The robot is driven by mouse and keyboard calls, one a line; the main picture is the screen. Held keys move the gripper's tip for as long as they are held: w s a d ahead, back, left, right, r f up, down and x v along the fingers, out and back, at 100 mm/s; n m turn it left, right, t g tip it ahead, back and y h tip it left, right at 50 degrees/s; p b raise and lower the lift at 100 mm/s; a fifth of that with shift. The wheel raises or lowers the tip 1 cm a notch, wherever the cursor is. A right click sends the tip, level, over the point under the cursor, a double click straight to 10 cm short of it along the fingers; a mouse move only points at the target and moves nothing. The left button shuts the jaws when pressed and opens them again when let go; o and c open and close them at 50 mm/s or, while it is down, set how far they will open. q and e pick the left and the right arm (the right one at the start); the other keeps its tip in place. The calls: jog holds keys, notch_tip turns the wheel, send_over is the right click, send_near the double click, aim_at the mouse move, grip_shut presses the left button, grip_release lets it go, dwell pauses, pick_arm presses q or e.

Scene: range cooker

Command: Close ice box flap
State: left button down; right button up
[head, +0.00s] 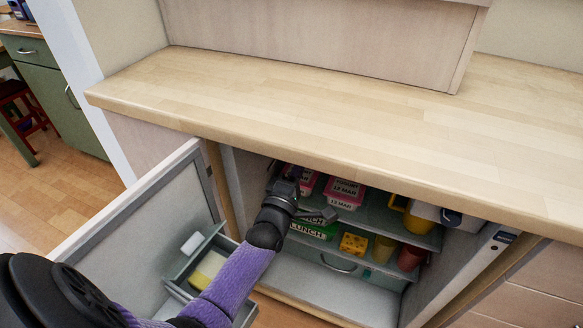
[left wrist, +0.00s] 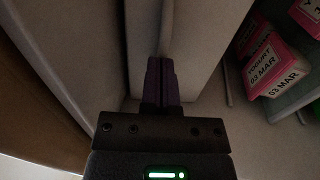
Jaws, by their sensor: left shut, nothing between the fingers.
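The open fridge (head: 345,281) is under the counter, its door (head: 140,222) swung out to the left. My left arm reaches over the door into the upper left of the fridge. My left gripper (head: 287,172) is there, close under the counter edge. In the left wrist view the gripper (left wrist: 161,82) is shut and empty, its fingertips by a pale panel (left wrist: 195,45). This panel may be the ice box flap, but I cannot tell for sure, nor whether the fingers touch it. The counter hides the top of the fridge in the head view. My right gripper is not in view.
Pink yogurt tubs (head: 346,193), a green lunch box (head: 318,230), cheese (head: 354,244) and cups stand on the shelves right of my gripper. A tub (left wrist: 270,65) also shows in the wrist view. The wooden counter (head: 330,110) overhangs the fridge.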

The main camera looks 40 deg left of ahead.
pick_arm(q)
jog(key=shift+w+a+r+g+p, duration=0.2)
jog(key=shift+w+r+g+p, duration=0.4)
jog(key=shift+w+r+p, duration=0.45)
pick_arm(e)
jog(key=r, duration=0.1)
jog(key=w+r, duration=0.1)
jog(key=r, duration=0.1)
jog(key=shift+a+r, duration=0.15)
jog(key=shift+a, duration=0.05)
pick_arm(q)
jog(key=shift+s, duration=0.15)
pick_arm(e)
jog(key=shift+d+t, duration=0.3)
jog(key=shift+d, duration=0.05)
pick_arm(q)
jog(key=shift+f, duration=0.1)
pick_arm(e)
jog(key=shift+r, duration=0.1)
